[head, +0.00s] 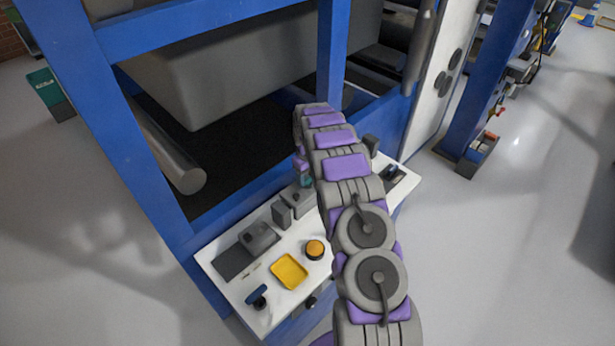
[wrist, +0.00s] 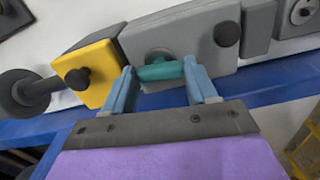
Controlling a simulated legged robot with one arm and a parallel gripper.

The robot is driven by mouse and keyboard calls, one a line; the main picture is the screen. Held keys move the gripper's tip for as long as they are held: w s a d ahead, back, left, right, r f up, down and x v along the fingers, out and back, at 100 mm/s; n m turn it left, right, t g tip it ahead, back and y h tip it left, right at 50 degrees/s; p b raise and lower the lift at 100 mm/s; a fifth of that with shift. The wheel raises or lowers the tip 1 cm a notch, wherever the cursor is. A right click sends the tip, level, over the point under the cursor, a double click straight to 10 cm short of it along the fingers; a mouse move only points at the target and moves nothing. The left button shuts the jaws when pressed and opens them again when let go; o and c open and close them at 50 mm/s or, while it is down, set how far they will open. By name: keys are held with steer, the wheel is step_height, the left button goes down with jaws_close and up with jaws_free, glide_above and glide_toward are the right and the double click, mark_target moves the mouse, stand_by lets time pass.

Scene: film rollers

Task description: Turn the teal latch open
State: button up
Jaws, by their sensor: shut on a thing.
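The teal latch (wrist: 160,71) is a short bar mounted on the face of a grey box (wrist: 185,38) in the wrist view. It lies nearly level in the picture. My gripper (wrist: 161,68) is shut on it, with one pale blue finger at each end of the bar. In the head view my arm hides most of the gripper. Only a small teal patch, apparently the latch (head: 306,181), shows beside my arm there.
A yellow block (wrist: 92,70) with a dark knob stands left of the grey box. The white panel top (head: 235,287) carries a yellow tray (head: 289,271), an orange button (head: 315,249) and grey boxes. Blue frame posts (head: 333,60) rise behind it.

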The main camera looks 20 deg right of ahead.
mark_target(308, 178)
steer(key=shift+w+r, duration=0.1)
steer(key=o, duration=1.1)
steer(key=shift+c, duration=0.2)
step_height(308, 178, up, 17)
steer(key=p, duration=0.1)
steer(key=shift+r, duration=0.1)
